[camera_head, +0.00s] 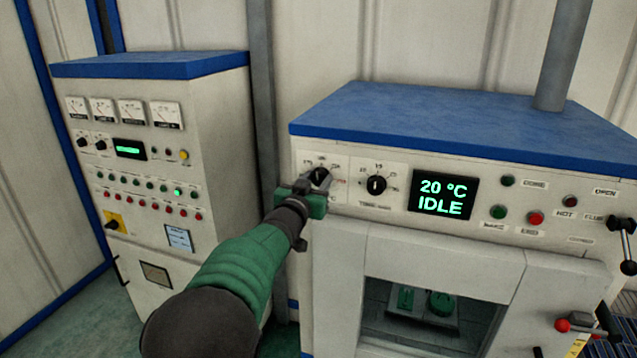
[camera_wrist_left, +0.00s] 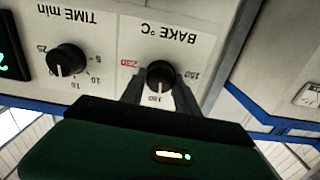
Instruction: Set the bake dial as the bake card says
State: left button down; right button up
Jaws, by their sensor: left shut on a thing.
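The bake dial (camera_head: 320,177) is a black knob on the white oven panel. It also shows upside down in the left wrist view (camera_wrist_left: 160,74), under the label BAKE °C, with 150, 180 and a red higher mark around it. Its white pointer line appears to face the 180 mark. My left gripper (camera_wrist_left: 158,88) is shut on the dial, one finger on each side; in the head view the gripper (camera_head: 312,190) partly covers it. A small blue-edged card (camera_head: 179,237) hangs on the left cabinet; its text is too small to read. My right gripper is not in view.
The time dial (camera_head: 376,185) sits close to the right of the bake dial. The oven display (camera_head: 443,194) reads 20 °C IDLE. Lamps and buttons (camera_head: 536,217) are further right. Below, the oven window (camera_head: 430,300) shows green parts inside. A control cabinet (camera_head: 150,180) stands at left.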

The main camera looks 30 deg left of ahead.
pick_arm(q)
jog(key=shift+a+n, duration=0.2)
jog(key=shift+n, duration=1)
jog(key=n, duration=0.3)
jog(key=shift+n, duration=1.4)
jog(key=c, duration=1.1)
grip_release()
jog(key=shift+c, duration=0.2)
jog(key=shift+o, duration=1.2)
jog(key=shift+f, duration=0.1)
jog(key=shift+s, duration=0.1)
